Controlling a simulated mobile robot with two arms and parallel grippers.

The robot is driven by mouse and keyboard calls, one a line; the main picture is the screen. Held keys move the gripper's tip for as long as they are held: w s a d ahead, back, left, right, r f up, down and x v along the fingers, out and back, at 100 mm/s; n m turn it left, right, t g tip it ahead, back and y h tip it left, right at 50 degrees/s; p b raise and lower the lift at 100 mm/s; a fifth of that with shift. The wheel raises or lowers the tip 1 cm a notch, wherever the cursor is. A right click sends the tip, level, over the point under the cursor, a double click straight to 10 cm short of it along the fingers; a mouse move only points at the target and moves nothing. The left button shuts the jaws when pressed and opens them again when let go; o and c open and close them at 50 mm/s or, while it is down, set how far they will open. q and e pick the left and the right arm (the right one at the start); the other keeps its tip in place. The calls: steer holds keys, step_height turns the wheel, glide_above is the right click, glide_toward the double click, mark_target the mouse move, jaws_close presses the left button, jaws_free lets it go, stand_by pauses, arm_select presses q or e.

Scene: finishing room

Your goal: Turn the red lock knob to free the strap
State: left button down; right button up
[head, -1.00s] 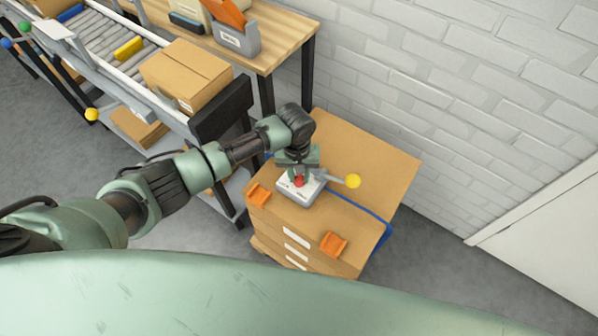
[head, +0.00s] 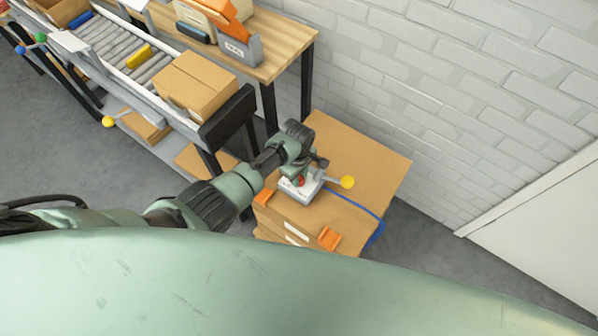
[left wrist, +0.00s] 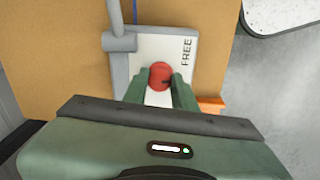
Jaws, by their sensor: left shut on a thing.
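The red lock knob (left wrist: 161,75) is round and sits on the white face of a grey lock unit (left wrist: 186,44). In the left wrist view, the word FREE is at upper right on that face, and a dark mark shows on the knob's lower right. My left gripper (head: 299,180) is shut on the knob, one finger on each side. The unit lies on top of a cardboard box stack. A lever with a yellow ball (head: 347,182) sticks out from it. The blue strap (head: 370,209) runs across the box and down its side. My right gripper is not in view.
Orange corner pieces (head: 329,238) sit on the carton's front edge. A roller conveyor (head: 117,48) with a cardboard box (head: 196,84) is at upper left. A wooden table (head: 285,40) stands behind. A white brick wall (head: 440,80) is at right.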

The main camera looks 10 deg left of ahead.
arm_select(q)
steer(key=n+p, duration=0.1)
steer(key=n, duration=0.1)
steer(key=shift+d+n, duration=0.1)
steer(key=shift+n, duration=2.2)
steer(key=c, duration=1.1)
jaws_free()
steer(key=shift+r+p, duration=0.1)
steer(key=shift+p, duration=0.2)
step_height(320, 180, up, 6)
steer(key=shift+s+r+p, duration=0.1)
steer(key=shift+r+p, duration=0.15)
steer(key=shift+p, duration=0.7)
steer(key=shift+r, duration=0.55)
